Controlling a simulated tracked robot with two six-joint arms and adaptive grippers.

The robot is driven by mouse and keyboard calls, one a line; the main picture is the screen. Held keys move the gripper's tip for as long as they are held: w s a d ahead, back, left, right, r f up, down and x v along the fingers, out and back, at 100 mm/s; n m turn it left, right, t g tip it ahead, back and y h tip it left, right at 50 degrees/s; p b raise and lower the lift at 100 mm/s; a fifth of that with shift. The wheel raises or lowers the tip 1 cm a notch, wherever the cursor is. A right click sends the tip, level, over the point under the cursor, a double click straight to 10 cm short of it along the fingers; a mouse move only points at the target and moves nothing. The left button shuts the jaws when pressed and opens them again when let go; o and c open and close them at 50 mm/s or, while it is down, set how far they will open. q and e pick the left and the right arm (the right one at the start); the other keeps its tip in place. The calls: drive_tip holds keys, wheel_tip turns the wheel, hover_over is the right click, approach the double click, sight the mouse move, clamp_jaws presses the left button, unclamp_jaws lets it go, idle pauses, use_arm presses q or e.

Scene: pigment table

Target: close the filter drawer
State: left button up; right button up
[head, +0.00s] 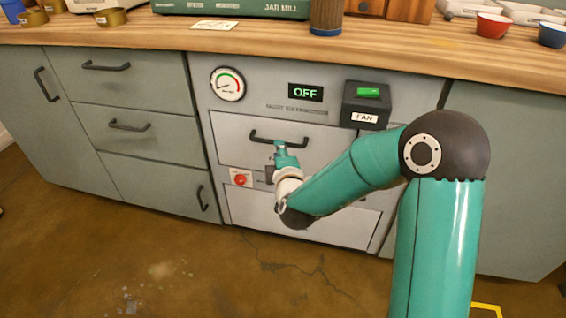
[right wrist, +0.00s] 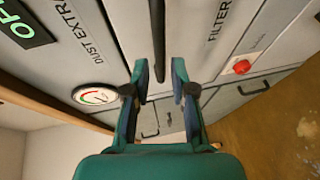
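The filter drawer (head: 232,150) is a pale grey front in the middle of the cabinet, below the gauge and the OFF display. Its dark bar handle (head: 262,140) runs across the upper part. In the right wrist view the drawer front (right wrist: 195,40) carries the word FILTER, and the handle (right wrist: 157,40) reaches between the fingertips. My right gripper (head: 283,153) is just in front of the drawer, at the handle. The right wrist view shows its fingers (right wrist: 160,72) apart, one on either side of the handle. I cannot tell whether they touch it, or how far the drawer stands out.
A red button (head: 240,180) sits below the drawer, left of my gripper. A black FAN switch box (head: 367,105) sticks out at the upper right. Handled drawers (head: 140,130) are on the left. The wooden worktop (head: 270,48) overhangs above. The floor in front is clear.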

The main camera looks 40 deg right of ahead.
drive_tip(key=v, duration=0.5)
drive_tip(key=shift+s+a, duration=0.2)
drive_tip(key=shift+s, duration=0.1)
